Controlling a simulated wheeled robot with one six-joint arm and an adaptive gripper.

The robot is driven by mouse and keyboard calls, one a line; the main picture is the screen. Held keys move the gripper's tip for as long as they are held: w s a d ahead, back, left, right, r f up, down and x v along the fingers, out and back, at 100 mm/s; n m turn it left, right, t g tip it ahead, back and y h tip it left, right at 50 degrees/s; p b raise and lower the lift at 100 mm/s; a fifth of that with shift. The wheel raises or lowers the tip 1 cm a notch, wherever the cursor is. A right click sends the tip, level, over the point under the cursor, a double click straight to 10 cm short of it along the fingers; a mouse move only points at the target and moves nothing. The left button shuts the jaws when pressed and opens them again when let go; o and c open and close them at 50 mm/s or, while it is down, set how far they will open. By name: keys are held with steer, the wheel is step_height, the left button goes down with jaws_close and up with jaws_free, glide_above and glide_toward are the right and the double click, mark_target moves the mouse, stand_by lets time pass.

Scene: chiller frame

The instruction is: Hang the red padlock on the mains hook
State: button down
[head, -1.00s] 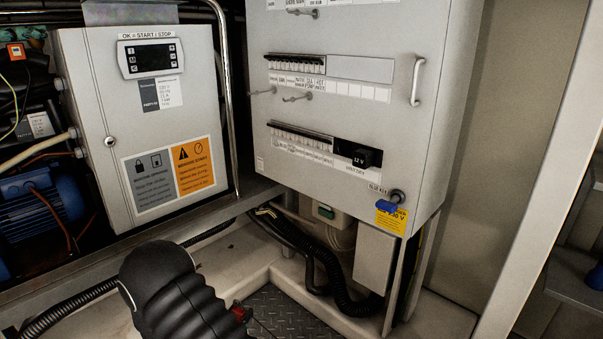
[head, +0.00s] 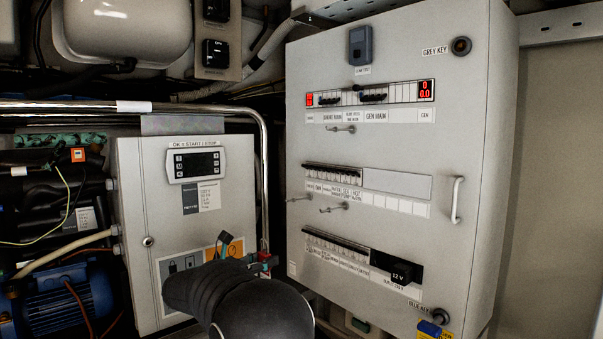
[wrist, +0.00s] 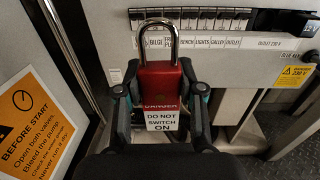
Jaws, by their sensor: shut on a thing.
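The red padlock (wrist: 158,85) is between the two fingers of my gripper (wrist: 160,78) in the wrist view. Its steel shackle points up and looks closed. A white "DO NOT SWITCH ON" tag (wrist: 162,121) shows on its lower front. In the head view the padlock (head: 265,257) is partly hidden by my gripper (head: 247,252), left of the grey panel. A small metal hook (head: 342,128) sticks out below the panel's upper switch row. Two more hooks, one left (head: 310,197) and one right (head: 333,208), sit below the middle row. I cannot read which is the mains hook.
The grey switch panel (head: 470,110) has a handle (head: 457,200) at its right. A control box (head: 140,200) stands left, with a metal pipe (head: 265,180) between them. A blue key (head: 429,328) is at the panel's lower right. The space before the panel's upper face is clear.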

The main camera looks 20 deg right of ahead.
steer(key=s+d+r, duration=0.2)
steer(key=s+r, duration=0.1)
steer(key=r, duration=0.7)
steer(key=s+d+r+g+p, duration=0.1)
steer(key=s+d+r, duration=0.2)
steer(key=r, duration=0.7)
steer(key=s+d+r, duration=0.2)
steer(key=s+r, duration=0.1)
steer(key=r, duration=0.7)
steer(key=f+x, duration=0.1)
steer(key=x, duration=0.9)
steer(key=shift+m, duration=0.3)
steer(key=shift+w+a+f, duration=0.1)
steer(key=shift+f, duration=0.1)
steer(key=c, duration=0.6)
jaws_free()
steer(key=shift+c, duration=0.2)
